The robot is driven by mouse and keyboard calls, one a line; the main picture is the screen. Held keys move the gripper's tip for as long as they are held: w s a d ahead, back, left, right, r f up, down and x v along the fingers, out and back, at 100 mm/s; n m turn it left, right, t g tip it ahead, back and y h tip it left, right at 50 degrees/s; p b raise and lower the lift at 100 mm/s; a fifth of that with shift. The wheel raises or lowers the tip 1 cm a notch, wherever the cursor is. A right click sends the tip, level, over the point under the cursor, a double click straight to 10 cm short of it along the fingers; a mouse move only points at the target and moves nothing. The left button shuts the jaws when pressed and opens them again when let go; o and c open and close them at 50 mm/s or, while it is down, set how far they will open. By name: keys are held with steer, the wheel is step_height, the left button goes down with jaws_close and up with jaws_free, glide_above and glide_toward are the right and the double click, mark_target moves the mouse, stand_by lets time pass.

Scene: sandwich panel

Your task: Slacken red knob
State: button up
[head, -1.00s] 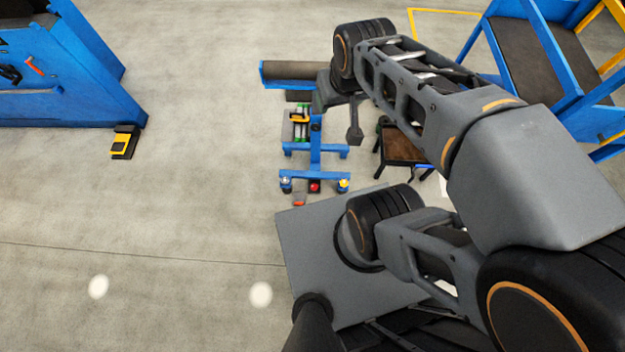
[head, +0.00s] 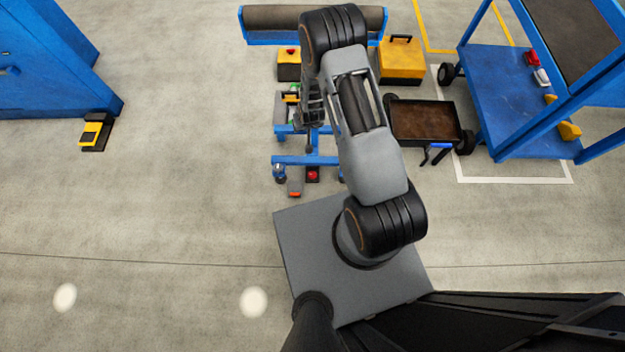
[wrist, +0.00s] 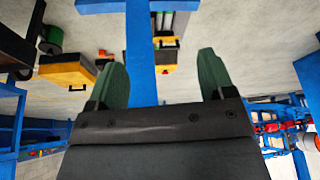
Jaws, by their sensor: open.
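A small round red part (head: 313,175) sits on a dark block at the foot of a blue stand (head: 306,160) in the head view. I cannot tell whether it is the red knob. Another small red part tops a yellow-and-black box (head: 289,65) behind the stand. In the wrist view my gripper (wrist: 160,70) is open, its two green fingers apart with nothing clearly held between them. A blue post (wrist: 141,50) shows behind the gap. In the head view my arm covers the upper stand and hides most of the gripper.
A yellow toolbox (head: 401,62) and a brown tray cart (head: 425,121) stand right of the arm. A blue stepped frame (head: 520,100) is further right. A blue machine (head: 50,65) and yellow pedal (head: 92,132) are at left. The floor between is clear.

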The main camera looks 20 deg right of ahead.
steer(key=b, duration=0.6)
glide_toward(312, 174)
steer(key=b+x, duration=0.3)
steer(key=x, duration=0.1)
steer(key=b+x, duration=0.2)
steer(key=x, duration=0.1)
steer(key=shift+s+f+b, duration=0.1)
steer(key=shift+s+b, duration=0.15)
steer(key=shift+b, duration=0.1)
steer(key=shift+b+x, duration=0.45)
steer(key=shift+x, duration=0.5)
steer(key=shift+w, duration=0.1)
steer(key=shift+c, duration=0.4)
steer(key=c, duration=0.8)
steer(key=shift+d+n, duration=0.1)
steer(key=shift+n, duration=0.2)
steer(key=shift+c, duration=0.2)
steer(key=shift+n, duration=0.4)
